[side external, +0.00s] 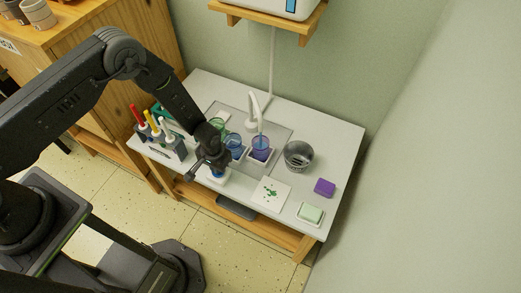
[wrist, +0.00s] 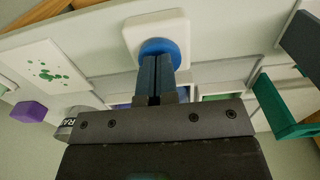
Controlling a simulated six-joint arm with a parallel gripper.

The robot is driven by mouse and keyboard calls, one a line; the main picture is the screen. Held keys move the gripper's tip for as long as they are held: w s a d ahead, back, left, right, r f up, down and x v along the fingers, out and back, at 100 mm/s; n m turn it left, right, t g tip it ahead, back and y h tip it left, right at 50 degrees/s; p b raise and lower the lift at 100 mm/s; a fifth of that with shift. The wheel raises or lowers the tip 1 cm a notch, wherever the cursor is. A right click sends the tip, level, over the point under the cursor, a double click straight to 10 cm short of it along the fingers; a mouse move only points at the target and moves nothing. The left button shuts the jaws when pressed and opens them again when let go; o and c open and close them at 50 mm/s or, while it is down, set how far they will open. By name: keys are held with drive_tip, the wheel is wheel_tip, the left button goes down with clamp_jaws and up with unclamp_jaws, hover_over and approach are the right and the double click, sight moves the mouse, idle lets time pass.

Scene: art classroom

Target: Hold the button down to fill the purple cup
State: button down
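The purple cup (side external: 261,147) stands under the white spout (side external: 252,108), on a light holder. A thin bluish streak shows between spout and cup; the fill level is too small to tell. The blue round button (wrist: 160,47) sits on a white square base (wrist: 158,24). My gripper (side external: 214,170) is over the button, and in the wrist view its two fingers (wrist: 156,75) are together, with their tips at the button's edge and apparently touching it. Nothing is held between them. In the side view my gripper partly hides the button and its base (side external: 213,178).
A blue cup (side external: 234,145) and a green cup (side external: 217,126) stand left of the purple one. A metal can (side external: 298,156), purple block (side external: 324,187), pale green sponge (side external: 311,213) and paint-spotted card (side external: 271,194) lie to the right. A marker holder (side external: 168,149) stands at left.

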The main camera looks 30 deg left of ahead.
idle(0.5)
drive_tip(key=shift+r, duration=2.5)
drive_tip(key=shift+w+r, duration=0.15)
drive_tip(key=shift+r, duration=0.15)
drive_tip(key=a+r+t, duration=0.1)
drive_tip(key=a+r, duration=0.2)
drive_tip(key=r, duration=1.2)
drive_tip(key=a+r+t, duration=0.2)
drive_tip(key=r, duration=1.2)
drive_tip(key=s+a+r+t, duration=0.1)
drive_tip(key=s+a+r, duration=0.1)
drive_tip(key=s+r, duration=0.5)
drive_tip(key=s+a+r+t, duration=0.1)
drive_tip(key=s+a+r, duration=0.2)
drive_tip(key=s+r, duration=0.5)
drive_tip(key=s, duration=0.4)
drive_tip(key=shift+s+a+t, duration=0.25)
drive_tip(key=shift+a+t, duration=0.05)
drive_tip(key=shift+a, duration=0.05)
